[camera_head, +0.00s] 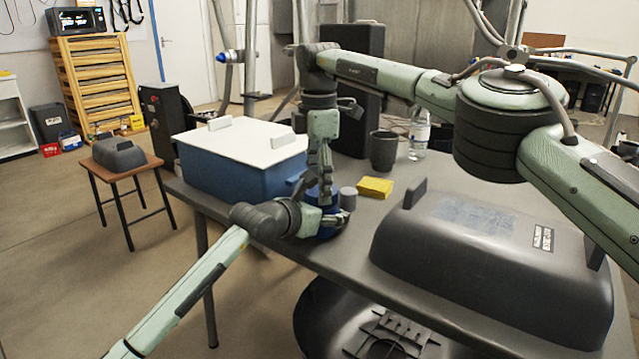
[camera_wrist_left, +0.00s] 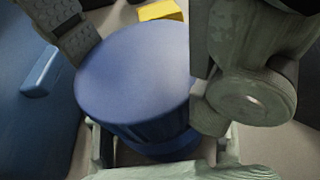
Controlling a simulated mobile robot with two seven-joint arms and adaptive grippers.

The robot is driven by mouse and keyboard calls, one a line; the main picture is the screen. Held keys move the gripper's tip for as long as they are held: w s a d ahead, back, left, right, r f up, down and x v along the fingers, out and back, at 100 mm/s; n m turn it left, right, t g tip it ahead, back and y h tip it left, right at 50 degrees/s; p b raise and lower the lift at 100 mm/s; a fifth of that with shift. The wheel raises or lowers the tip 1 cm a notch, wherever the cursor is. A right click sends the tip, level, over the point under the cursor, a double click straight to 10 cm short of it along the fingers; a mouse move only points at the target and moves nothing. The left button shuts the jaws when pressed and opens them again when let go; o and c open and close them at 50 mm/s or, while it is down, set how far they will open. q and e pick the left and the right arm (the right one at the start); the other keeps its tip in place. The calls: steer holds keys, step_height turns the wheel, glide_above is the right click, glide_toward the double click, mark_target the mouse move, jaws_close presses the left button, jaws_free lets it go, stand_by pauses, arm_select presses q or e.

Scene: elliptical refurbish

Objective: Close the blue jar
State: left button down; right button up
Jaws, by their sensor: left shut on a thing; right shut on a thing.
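The blue jar (camera_head: 326,233) stands on the dark table near its front edge, mostly hidden by my grippers in the head view. In the left wrist view its round blue lid (camera_wrist_left: 130,72) sits over the jar body (camera_wrist_left: 165,147); I cannot tell whether it is fully tightened. My left gripper (camera_head: 328,222) comes in low from the left and is shut on the jar body. My right gripper (camera_head: 322,197) points down from above and is shut on the lid, with its fingers on opposite sides of it in the wrist view (camera_wrist_left: 140,65).
A blue box with a white lid (camera_head: 235,148) stands close on the left. A small grey cylinder (camera_head: 348,198) and a yellow block (camera_head: 375,187) are right of the jar. A black cup (camera_head: 383,150) and a bottle (camera_head: 419,138) stand behind. A large dark cover (camera_head: 480,265) fills the right side.

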steer(key=shift+m, duration=0.4)
steer(key=o, duration=0.9)
steer(key=shift+r, duration=0.1)
steer(key=shift+r, duration=2.2)
steer(key=shift+o, duration=0.2)
